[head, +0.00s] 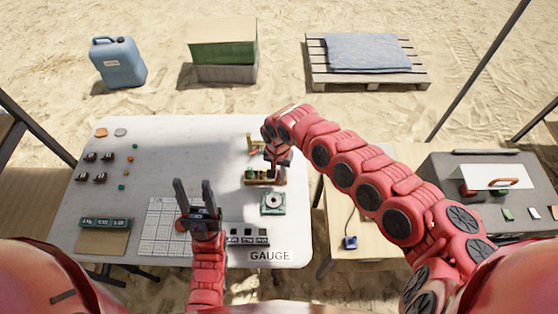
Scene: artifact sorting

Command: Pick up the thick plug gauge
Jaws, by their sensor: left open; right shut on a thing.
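My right gripper (275,166) points down over a small yellowish rack (256,181) on the right side of the white table. It is shut on what seems to be the thick plug gauge, which is small and mostly hidden by the fingers and the arm. I cannot tell whether the gauge is clear of the rack. My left gripper (193,186) is open and empty, fingers pointing away from me, above the gridded white sheet (160,222).
A green device with a round dial (273,203) stands just in front of the rack. Dark blocks (248,236) sit by the "GAUGE" label (270,256). A display box (104,222) and several small dark pieces (90,157) lie at the left. The white table's (190,140) back middle is clear.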

